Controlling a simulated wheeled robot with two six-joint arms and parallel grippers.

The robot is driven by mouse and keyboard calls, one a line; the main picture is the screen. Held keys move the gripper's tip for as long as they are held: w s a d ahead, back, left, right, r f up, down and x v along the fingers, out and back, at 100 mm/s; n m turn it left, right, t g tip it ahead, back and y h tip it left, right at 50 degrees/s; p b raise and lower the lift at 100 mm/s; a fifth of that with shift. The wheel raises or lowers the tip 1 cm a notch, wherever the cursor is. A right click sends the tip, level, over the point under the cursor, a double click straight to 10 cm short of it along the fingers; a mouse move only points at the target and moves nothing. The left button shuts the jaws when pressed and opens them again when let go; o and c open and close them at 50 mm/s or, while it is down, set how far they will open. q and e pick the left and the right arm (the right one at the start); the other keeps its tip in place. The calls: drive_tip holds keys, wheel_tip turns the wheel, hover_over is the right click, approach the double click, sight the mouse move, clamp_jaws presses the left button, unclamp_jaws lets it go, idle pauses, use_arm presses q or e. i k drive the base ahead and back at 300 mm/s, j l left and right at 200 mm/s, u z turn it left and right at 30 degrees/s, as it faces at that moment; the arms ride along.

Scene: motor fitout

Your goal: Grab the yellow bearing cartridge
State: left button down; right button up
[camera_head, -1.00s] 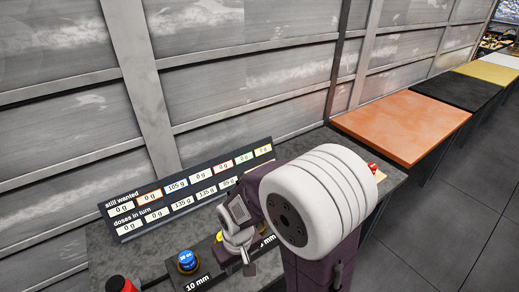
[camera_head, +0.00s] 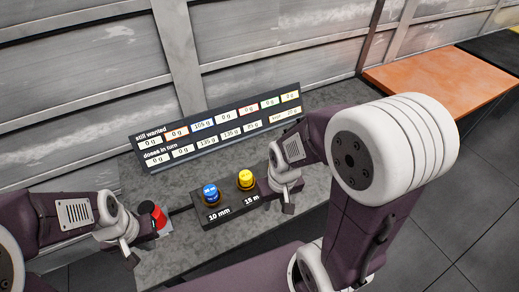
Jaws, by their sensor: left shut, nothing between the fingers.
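A yellow round-topped piece (camera_head: 246,179) sits on a dark block marked in mm, beside a blue one. It is the only yellow part of that kind in view, but I cannot tell whether it is the bearing cartridge. My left gripper (camera_head: 133,258) is at the lower left, shut and empty, over the front of the bench and well apart from the yellow piece. My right gripper (camera_head: 288,207) is just right of the yellow piece, at the block's right end. Its fingers are too small and turned away to show whether they are open, and its arm hides the bench behind it.
The blue round-topped piece (camera_head: 211,194) sits on the dark block (camera_head: 228,208). A red-topped button (camera_head: 158,214) stands near my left gripper. A dose board (camera_head: 218,128) stands along the back of the grey bench (camera_head: 185,262). An orange table (camera_head: 440,75) lies to the right.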

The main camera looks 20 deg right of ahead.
sight(245, 176)
drive_tip(key=z, duration=0.55)
drive_tip(key=k+j, duration=0.25)
drive_tip(key=k+j+z, duration=0.1)
drive_tip(key=k+j, duration=0.15)
drive_tip(key=j, duration=0.2)
drive_tip(key=i+j, duration=0.1)
drive_tip(key=j, duration=0.45)
drive_tip(key=i+j+z, duration=0.15)
drive_tip(key=j, duration=0.45)
drive_tip(key=k+l, duration=0.05)
